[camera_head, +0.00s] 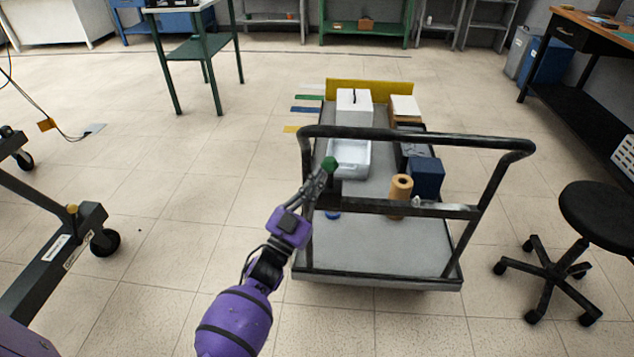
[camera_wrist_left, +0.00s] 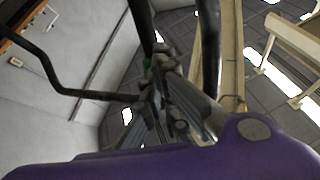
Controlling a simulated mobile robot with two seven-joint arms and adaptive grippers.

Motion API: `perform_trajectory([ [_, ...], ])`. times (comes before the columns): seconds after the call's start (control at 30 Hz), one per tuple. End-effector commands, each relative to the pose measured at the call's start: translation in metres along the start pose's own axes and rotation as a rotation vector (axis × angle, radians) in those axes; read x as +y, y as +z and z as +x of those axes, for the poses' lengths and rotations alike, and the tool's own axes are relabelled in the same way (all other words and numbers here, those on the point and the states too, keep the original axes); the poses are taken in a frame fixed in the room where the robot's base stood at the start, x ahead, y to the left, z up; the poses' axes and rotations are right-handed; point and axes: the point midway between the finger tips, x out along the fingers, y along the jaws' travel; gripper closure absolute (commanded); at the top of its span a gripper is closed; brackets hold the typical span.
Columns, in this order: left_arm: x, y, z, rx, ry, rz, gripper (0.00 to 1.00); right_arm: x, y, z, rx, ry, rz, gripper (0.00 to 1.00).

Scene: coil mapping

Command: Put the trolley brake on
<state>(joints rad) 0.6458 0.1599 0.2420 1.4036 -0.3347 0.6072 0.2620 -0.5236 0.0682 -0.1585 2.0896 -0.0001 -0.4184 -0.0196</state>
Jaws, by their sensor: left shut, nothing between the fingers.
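The trolley (camera_head: 375,250) has a grey deck and a black tubular push handle (camera_head: 430,139) at its near end. A small green knob (camera_head: 330,163) shows at the handle's left side, and a bit of green also shows in the left wrist view (camera_wrist_left: 147,63). My left gripper (camera_head: 324,172) is shut and empty, with its tips right by the green knob; I cannot tell whether they touch it. In the left wrist view the gripper (camera_wrist_left: 160,60) is among dark handle tubes. My right gripper is out of view.
The trolley carries a white box (camera_head: 354,107), a pale tray (camera_head: 350,155), a blue box (camera_head: 426,178) and a tan roll (camera_head: 399,190). A black stool (camera_head: 598,212) stands at the right. A dark wheeled frame (camera_head: 55,255) is at the left. Floor between is clear.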

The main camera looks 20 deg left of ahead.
Motion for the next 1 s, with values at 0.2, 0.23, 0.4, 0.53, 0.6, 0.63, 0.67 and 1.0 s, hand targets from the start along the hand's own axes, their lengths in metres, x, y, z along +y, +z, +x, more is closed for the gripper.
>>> perform_trajectory([
  [0.2,-0.003,-0.005,0.007,-0.036,0.0,-0.016,1.0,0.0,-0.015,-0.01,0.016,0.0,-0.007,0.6],
  [0.23,-0.003,-0.005,0.007,-0.041,0.0,-0.018,1.0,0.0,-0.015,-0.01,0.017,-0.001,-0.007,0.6],
  [0.4,-0.004,-0.004,0.009,-0.06,0.0,-0.026,1.0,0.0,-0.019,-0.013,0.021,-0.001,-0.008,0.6],
  [0.53,-0.006,-0.006,0.013,-0.081,0.0,-0.035,1.0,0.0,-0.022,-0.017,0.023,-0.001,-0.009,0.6],
  [0.6,-0.007,-0.008,0.016,-0.096,0.0,-0.043,1.0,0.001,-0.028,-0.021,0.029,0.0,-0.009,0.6],
  [0.63,-0.008,-0.009,0.017,-0.105,0.0,-0.047,1.0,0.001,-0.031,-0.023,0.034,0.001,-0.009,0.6],
  [0.67,-0.009,-0.009,0.019,-0.115,0.0,-0.051,1.0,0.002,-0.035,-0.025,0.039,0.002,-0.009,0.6],
  [1.0,-0.021,-0.016,0.047,-0.28,0.0,-0.125,1.0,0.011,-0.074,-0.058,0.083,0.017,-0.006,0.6],
])
